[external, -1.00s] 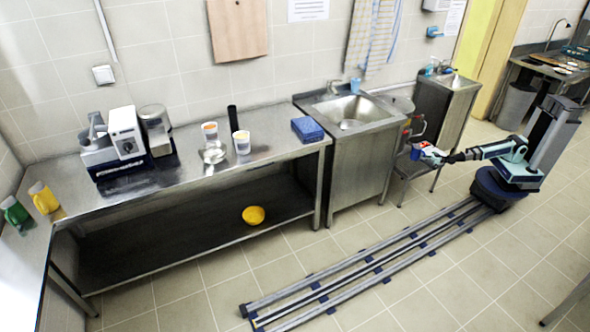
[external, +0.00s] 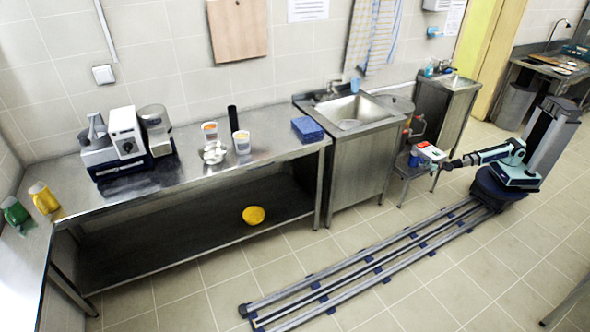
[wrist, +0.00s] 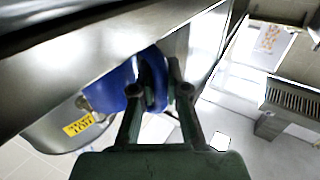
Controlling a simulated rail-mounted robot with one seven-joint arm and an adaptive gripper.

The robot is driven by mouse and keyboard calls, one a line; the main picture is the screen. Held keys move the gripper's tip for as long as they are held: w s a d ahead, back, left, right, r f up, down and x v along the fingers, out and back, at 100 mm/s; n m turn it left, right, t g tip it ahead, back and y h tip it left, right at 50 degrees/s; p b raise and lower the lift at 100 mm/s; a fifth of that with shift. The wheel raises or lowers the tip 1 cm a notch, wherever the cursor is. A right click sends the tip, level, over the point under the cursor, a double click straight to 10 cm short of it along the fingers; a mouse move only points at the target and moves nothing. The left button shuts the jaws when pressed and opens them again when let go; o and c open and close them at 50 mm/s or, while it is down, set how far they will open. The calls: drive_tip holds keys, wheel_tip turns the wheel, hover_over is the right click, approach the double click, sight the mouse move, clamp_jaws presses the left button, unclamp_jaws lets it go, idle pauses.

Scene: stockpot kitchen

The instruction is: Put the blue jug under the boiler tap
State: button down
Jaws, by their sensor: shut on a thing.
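The blue jug (external: 414,160) is at the low metal stand beside the sink, in front of the boiler. In the wrist view the jug (wrist: 112,92) fills the space left of the fingers. My gripper (wrist: 160,88) is shut on a blue upright part of it, which looks like the handle. In the external view my gripper (external: 427,154) is just right of the jug. A metal vessel with a yellow label (wrist: 78,125), apparently the boiler, is left of the jug in the wrist view. Whether the jug touches the stand is unclear.
The sink unit (external: 362,150) stands left of the stand (external: 399,172), and a smaller basin unit (external: 447,110) stands behind to its right. A metal edge (wrist: 90,62) runs close past the jug in the wrist view. The floor around the rails (external: 370,262) is clear.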

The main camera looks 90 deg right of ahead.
drive_tip(key=c, duration=1.2)
unclamp_jaws()
drive_tip(key=shift+f, duration=0.1)
